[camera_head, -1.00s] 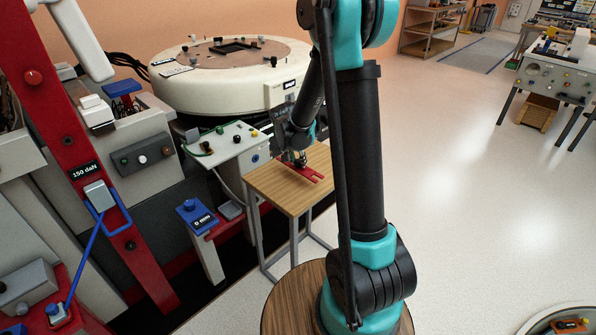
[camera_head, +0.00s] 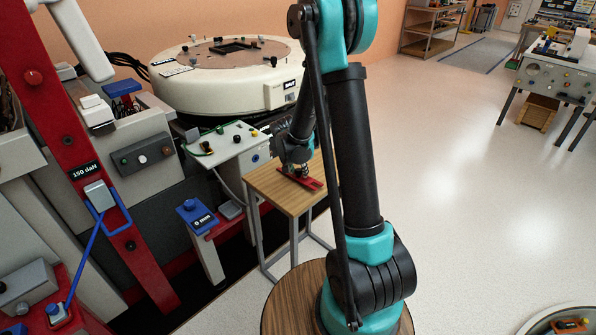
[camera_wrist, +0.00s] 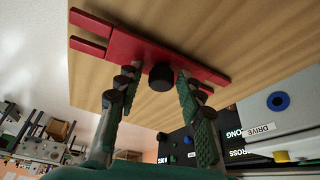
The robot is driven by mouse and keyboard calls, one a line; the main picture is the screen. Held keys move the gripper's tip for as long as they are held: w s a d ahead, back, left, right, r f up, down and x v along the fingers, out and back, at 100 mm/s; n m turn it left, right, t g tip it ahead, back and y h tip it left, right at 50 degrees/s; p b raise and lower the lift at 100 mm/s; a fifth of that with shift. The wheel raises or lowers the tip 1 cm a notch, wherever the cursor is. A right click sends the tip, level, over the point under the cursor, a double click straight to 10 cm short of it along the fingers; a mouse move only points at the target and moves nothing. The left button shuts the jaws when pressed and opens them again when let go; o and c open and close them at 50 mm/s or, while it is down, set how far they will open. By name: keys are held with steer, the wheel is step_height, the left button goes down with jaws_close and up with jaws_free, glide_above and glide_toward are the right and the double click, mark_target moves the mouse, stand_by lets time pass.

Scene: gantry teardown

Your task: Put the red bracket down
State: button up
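The red bracket (camera_head: 315,184) lies flat at the wooden top of a small table (camera_head: 270,187), near its right side. In the wrist view the bracket (camera_wrist: 140,46) is a long red plate with a slotted end and a black knob (camera_wrist: 161,76). It appears to rest on the wood. My gripper (camera_head: 300,171) is right over it. In the wrist view the fingers of my gripper (camera_wrist: 152,92) stand apart on either side of the knob, with a visible gap to it. The exact contact under the fingertips is hard to see.
A cream round machine (camera_head: 225,75) stands behind the small table. A white control panel (camera_head: 226,142) with knobs is close to the table's left. A red column (camera_head: 95,150) and a blue-topped post (camera_head: 197,217) are further left. Open floor lies to the right.

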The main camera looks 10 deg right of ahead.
stand_by(0.3)
steer(key=v, duration=1.2)
steer(key=s+d+f+n+y, duration=0.1)
steer(key=s+d+n, duration=0.1)
steer(key=s, duration=0.6)
steer(key=s+d+f+n+y, duration=0.1)
steer(key=s+d+n, duration=0.1)
steer(key=s, duration=0.6)
steer(key=s+d+f+n, duration=0.1)
steer(key=s+d+n, duration=0.1)
steer(key=s, duration=0.6)
steer(key=shift+s+d+f+n+y, duration=0.2)
steer(key=shift+d+n+y, duration=0.2)
steer(key=shift+n, duration=0.2)
steer(key=shift+w, duration=0.1)
